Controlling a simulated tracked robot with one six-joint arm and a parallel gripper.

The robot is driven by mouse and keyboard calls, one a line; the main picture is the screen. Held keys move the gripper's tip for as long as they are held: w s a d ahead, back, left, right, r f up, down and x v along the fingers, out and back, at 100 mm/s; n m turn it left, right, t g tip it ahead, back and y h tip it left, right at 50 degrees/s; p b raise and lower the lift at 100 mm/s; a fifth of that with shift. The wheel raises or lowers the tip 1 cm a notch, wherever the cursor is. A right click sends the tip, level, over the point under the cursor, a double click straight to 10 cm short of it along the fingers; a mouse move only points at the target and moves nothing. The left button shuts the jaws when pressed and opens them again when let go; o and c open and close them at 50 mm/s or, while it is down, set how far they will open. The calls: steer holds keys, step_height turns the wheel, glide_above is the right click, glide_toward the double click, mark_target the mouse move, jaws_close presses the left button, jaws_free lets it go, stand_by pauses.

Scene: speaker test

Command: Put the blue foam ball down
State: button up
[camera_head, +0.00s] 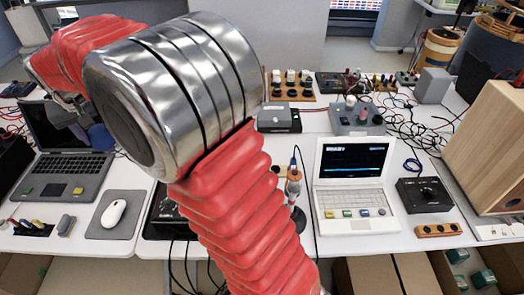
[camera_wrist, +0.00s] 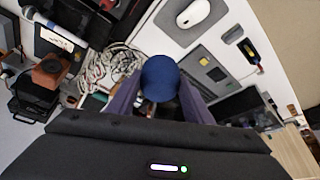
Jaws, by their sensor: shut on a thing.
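The blue foam ball (camera_wrist: 160,77) is between the two purple-grey fingers of my gripper (camera_wrist: 159,92) in the wrist view. My gripper is shut on it. In the head view my gripper (camera_head: 98,137) shows only in part, over the dark laptop at the left. My own arm covers much of that view, and I cannot make out the ball clearly there. The ball looks held above the table, but its height is hard to judge.
The dark laptop (camera_head: 62,175), a white mouse (camera_head: 114,213) on a grey pad (camera_head: 101,228) and small tools (camera_head: 32,227) crowd the left of the white table (camera_head: 140,252). A white laptop (camera_head: 352,200) and a black box (camera_head: 426,195) stand right. Tangled cables (camera_wrist: 112,66) lie near the ball in the wrist view.

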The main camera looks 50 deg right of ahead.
steer(key=shift+d, duration=0.1)
steer(key=shift+d, duration=0.15)
steer(key=s+d+f+n+y, duration=0.1)
steer(key=s+d+f, duration=0.15)
steer(key=d, duration=0.65)
steer(key=s+d+f+n, duration=0.15)
steer(key=d+f, duration=0.25)
steer(key=d, duration=0.5)
steer(key=s+d+f+n+y, duration=0.1)
steer(key=d+f+n, duration=0.15)
steer(key=d, duration=0.65)
steer(key=s+d+f+n, duration=0.1)
steer(key=s+d+f, duration=0.2)
steer(key=s+d, duration=0.2)
steer(key=s+d+f+n, duration=0.1)
steer(key=s+d+f, duration=0.2)
steer(key=d, duration=0.7)
steer(key=s+d+f+n+y, duration=0.1)
steer(key=s+d+f, duration=0.2)
steer(key=s+d, duration=0.4)
steer(key=shift+s+d, duration=0.35)
steer(key=shift+d, duration=0.25)
steer(key=shift+f, duration=0.1)
steer(key=shift+f, duration=3.15)
